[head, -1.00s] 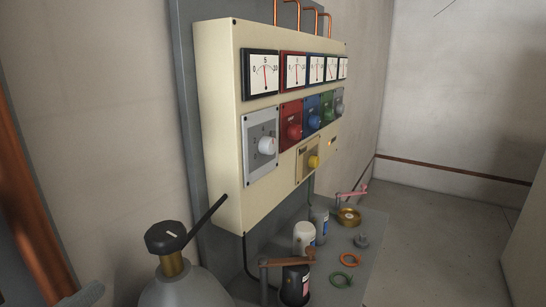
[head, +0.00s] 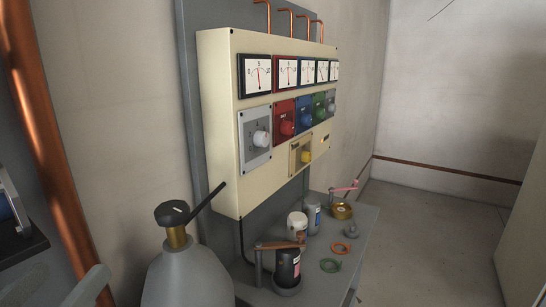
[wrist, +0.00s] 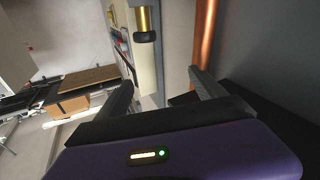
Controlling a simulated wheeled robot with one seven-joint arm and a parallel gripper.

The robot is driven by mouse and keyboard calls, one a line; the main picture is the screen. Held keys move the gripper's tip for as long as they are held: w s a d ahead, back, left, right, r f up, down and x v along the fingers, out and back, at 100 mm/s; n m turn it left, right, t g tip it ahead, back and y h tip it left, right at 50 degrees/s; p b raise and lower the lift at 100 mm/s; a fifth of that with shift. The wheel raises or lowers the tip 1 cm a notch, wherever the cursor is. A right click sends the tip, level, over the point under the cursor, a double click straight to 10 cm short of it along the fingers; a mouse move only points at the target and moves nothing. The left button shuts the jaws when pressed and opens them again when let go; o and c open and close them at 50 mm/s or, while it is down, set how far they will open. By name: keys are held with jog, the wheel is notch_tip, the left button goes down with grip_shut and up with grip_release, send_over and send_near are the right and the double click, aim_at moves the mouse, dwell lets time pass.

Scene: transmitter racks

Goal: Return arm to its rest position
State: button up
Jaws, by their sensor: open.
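My gripper (wrist: 160,80) shows in the wrist view with its two dark fingers spread apart. Nothing is held between them. Beyond the fingers hangs, in this turned view, a brass valve with a black knob (wrist: 145,37). In the head view two grey shapes at the lower left edge look like my gripper's fingers (head: 55,290), cut off by the frame. They are left of the grey cylinder (head: 185,275) and apart from it. The rest of my arm cannot be made out.
The cream panel (head: 222,130) with meters and coloured knobs stands behind a grey bench (head: 362,225) holding cans and rings. A black knob (head: 172,213) tops the cylinder. A copper pipe (head: 45,150) runs up the left wall. Floor (head: 430,230) at right is clear.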

jog(key=w+a+f+n+g+y, duration=0.1)
jog(key=a+f+n+g+y, duration=0.15)
jog(key=f+n+y, duration=0.55)
jog(key=s+d+f+n+g+y, duration=0.15)
jog(key=d+f+y, duration=0.25)
jog(key=d+f, duration=0.45)
jog(key=s+d+f+m+h, duration=0.3)
jog(key=s+d, duration=0.4)
jog(key=d, duration=0.6)
jog(key=s+d+f+m+h, duration=0.4)
jog(key=s+d, duration=0.4)
jog(key=d, duration=0.5)
jog(key=s+d+f+m+h, duration=0.3)
jog(key=s+d, duration=0.4)
jog(key=d, duration=0.6)
jog(key=shift+s+f, duration=0.3)
jog(key=shift+f, duration=0.15)
jog(key=shift+m, duration=0.25)
